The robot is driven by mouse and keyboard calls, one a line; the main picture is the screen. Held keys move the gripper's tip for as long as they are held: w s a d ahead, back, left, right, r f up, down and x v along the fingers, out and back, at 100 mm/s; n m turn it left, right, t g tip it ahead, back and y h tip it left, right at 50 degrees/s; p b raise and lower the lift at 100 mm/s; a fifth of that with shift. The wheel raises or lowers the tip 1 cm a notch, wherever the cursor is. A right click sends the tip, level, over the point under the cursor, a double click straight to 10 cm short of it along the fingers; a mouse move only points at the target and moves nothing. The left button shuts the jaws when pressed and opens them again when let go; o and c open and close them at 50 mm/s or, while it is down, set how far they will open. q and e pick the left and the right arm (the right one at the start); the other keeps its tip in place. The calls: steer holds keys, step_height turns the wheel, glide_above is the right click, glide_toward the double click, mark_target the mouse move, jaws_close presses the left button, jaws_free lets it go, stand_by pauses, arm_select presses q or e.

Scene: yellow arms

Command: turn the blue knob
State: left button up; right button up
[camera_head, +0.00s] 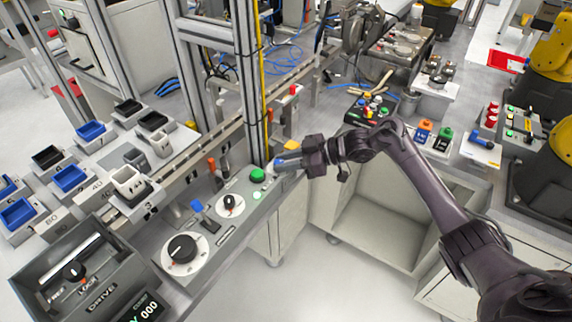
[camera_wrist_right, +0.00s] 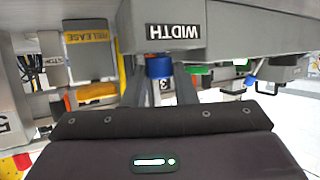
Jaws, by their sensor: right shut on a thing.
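The blue knob (camera_wrist_right: 158,68) is a short blue cylinder under a grey housing labelled WIDTH (camera_wrist_right: 176,31), which appears upside down in the right wrist view. The two dark fingers of my right gripper (camera_wrist_right: 159,84) stand on either side of the knob and are shut on it. In the head view my right gripper (camera_head: 284,163) is at the right end of the grey control bench, beside a green button (camera_head: 257,175). Some blue shows at its fingertips, but the knob's shape is mostly hidden there. My left gripper is not in view.
The bench carries a large black dial (camera_head: 182,249), a smaller dial (camera_head: 232,203) and a blue-tipped lever (camera_head: 197,206). A metal post (camera_head: 248,80) stands just behind my right gripper. Blue and black bins stand at left. Floor is open in front.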

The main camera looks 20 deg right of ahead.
stand_by(0.3)
steer(key=o, duration=0.7)
steer(key=b+v, duration=0.1)
steer(key=v, duration=0.6)
steer(key=shift+d+r+b, duration=0.25)
steer(key=shift+b, duration=0.1)
steer(key=shift+s+d, duration=0.1)
